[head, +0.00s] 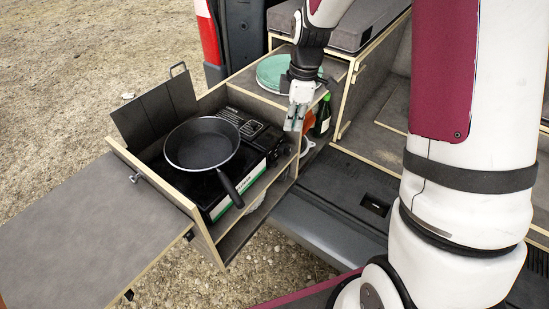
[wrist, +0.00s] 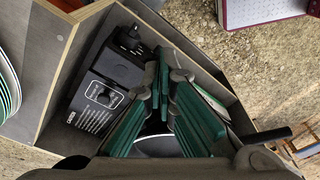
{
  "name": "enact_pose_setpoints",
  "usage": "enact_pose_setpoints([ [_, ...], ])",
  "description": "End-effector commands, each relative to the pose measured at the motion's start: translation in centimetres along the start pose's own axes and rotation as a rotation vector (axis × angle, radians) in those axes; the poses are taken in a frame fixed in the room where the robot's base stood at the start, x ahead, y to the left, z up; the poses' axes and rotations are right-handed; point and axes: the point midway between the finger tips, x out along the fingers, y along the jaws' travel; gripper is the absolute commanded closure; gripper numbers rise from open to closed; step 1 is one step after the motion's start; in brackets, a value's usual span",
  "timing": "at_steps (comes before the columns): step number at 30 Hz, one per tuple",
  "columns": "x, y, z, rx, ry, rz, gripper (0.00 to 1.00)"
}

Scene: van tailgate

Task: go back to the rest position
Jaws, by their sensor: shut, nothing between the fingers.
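My gripper (head: 293,124) is shut with nothing in it. In the head view it points down at the right edge of the pulled-out kitchen drawer (head: 204,240), to the right of the stove (head: 252,130). In the wrist view my gripper's fingers (wrist: 168,65) are close together over the drawer. They hide much of the black pan (wrist: 155,147), whose handle (wrist: 268,135) sticks out on the right. In the head view the pan (head: 200,143) sits on the stove, apart from my gripper.
Green plates (head: 270,73) lie on the shelf behind my gripper. A dark green bottle (head: 322,118) and an orange item (head: 308,122) stand close to its right. A grey side table (head: 75,245) extends at the left. Open gravel (head: 80,60) lies beyond.

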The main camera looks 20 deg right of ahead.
Motion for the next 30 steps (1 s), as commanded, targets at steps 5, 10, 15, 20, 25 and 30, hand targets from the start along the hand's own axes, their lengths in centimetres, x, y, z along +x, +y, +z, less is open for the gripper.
enact_pose_setpoints([
  [5, 0.0, 0.0, 0.0, 0.0, 0.0, 0.0, 1.0],
  [10, 0.0, 0.0, 0.0, 0.0, 0.0, 0.0, 1.0],
  [15, -1.3, -0.4, -0.2, 0.032, -0.003, 0.017, 1.0],
  [20, -5.8, -2.6, -0.6, 0.166, -0.008, 0.071, 1.0],
  [25, -11.1, -6.5, -0.8, 0.372, 0.003, 0.145, 1.0],
  [30, -15.1, -10.9, -0.7, 0.581, 0.037, 0.215, 1.0],
])
